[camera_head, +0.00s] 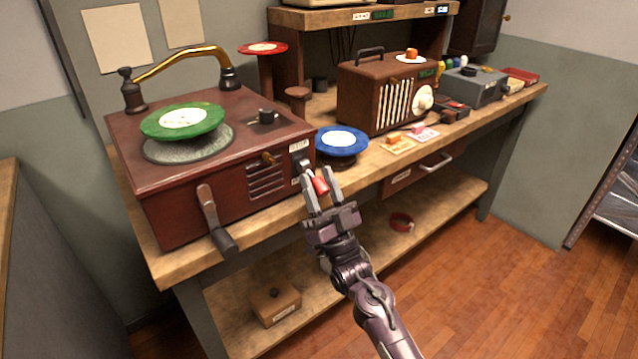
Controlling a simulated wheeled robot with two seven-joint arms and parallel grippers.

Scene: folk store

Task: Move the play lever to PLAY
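The record player (215,165) is a dark red wooden box on the left of the workbench. A lever with a red tip (320,186) sits at the right end of its front face, in a small plate with a pale label above (299,146) and another below; their words are too small to read. My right gripper (317,176) reaches up from below, with one finger on each side of the red tip. The tip fills most of the gap; whether both fingers touch it is unclear. My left gripper is not in view.
A crank (214,222) sticks out of the front. A blue record (341,141) sits on a stand just right of the lever. A brown radio (376,92) stands behind. The shelf below (350,262) has free room.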

